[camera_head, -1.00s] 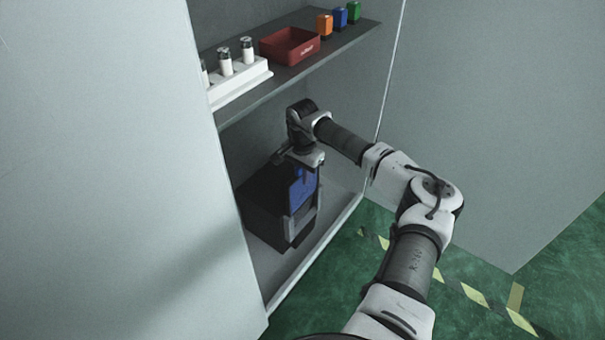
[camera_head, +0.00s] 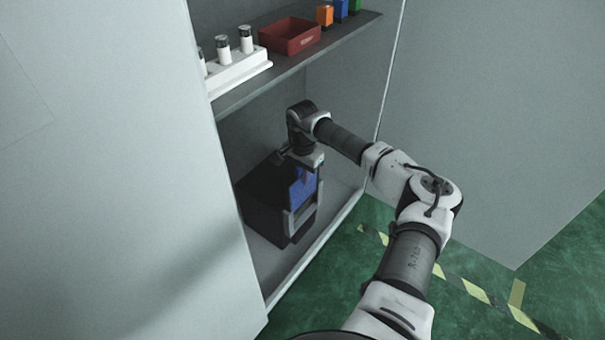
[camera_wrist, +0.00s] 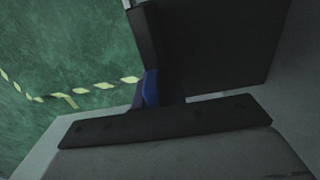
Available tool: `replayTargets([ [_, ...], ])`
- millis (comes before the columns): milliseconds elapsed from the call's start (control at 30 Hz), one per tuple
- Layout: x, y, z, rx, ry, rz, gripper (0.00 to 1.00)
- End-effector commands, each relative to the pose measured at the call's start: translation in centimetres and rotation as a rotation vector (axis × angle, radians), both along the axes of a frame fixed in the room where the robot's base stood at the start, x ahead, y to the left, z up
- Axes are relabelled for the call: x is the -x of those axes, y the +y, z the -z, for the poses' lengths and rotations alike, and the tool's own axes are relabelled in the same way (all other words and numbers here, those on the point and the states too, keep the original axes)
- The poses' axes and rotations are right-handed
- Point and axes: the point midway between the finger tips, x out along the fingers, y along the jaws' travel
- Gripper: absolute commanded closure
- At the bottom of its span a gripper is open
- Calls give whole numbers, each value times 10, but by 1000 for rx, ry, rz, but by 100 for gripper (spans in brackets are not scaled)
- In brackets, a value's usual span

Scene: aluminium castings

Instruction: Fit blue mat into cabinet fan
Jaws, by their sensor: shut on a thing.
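The blue mat (camera_head: 302,188) stands upright at the front face of the cabinet fan, a dark box (camera_head: 265,207) on the cabinet floor. A grey U-shaped frame (camera_head: 302,217) is on that face, around the mat's lower part. My gripper (camera_head: 305,172) is shut on the mat's upper part from above. In the wrist view a small strip of the blue mat (camera_wrist: 151,88) shows beside the dark fan box (camera_wrist: 220,40); the rest is hidden. I cannot tell how deep the mat sits in the frame.
A shelf (camera_head: 285,68) above my wrist carries a white rack (camera_head: 238,72) with several vials, a red tray (camera_head: 290,37) and small coloured boxes (camera_head: 325,15). The cabinet's side panel is close on the left. A door (camera_head: 480,130) stands to the right. Green floor lies in front.

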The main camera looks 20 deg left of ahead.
Motion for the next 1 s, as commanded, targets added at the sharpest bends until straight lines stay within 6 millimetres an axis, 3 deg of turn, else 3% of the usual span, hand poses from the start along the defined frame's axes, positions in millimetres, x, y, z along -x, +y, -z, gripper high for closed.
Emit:
replayTargets([
  [1000,0,0,26,0,0,0,100],
])
